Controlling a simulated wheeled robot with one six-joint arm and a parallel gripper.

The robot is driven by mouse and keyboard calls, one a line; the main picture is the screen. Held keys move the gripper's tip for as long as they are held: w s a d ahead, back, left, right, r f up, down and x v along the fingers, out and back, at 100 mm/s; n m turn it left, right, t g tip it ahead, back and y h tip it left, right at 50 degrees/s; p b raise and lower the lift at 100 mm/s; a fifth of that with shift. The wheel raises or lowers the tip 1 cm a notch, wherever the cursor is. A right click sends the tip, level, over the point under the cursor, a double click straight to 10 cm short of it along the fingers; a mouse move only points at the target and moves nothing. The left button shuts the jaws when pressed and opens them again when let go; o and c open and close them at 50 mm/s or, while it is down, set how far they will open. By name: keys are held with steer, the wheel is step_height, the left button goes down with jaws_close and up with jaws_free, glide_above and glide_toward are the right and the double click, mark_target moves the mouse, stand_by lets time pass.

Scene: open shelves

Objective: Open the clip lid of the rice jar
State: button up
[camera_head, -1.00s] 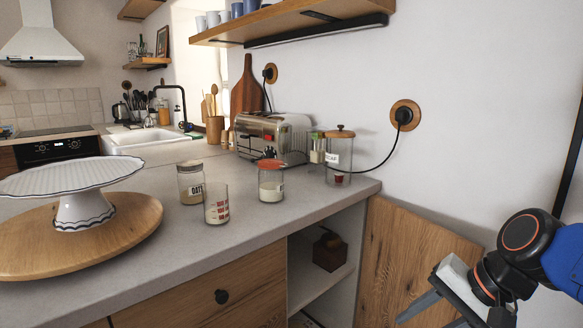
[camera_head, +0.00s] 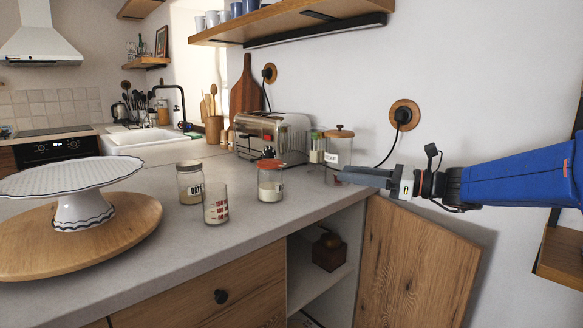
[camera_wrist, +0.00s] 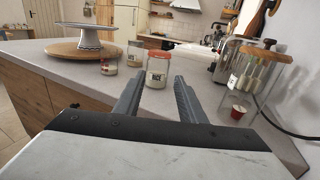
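The rice jar (camera_head: 270,182) is a clear glass jar with an orange-red lid and pale contents, upright on the grey counter. The lid looks closed; the clip cannot be made out. My gripper (camera_head: 346,175) is right of the jar, near the counter's right end. In the wrist view its two fingers (camera_wrist: 157,84) are spread, with nothing between them, apart from the jar.
A wooden-lidded glass canister (camera_wrist: 250,82) stands just right of my fingers. The oats jar (camera_head: 190,184) and measuring glass (camera_head: 216,206) are left of the rice jar. A toaster (camera_head: 266,138) is behind. A cabinet door (camera_head: 415,265) hangs open below my gripper; a cord runs along the wall.

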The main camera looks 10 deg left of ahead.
glide_toward(272, 163)
steer(key=w+a, duration=0.3)
steer(key=a, duration=0.1)
steer(key=shift+f, duration=0.25)
stand_by(0.4)
jaws_close()
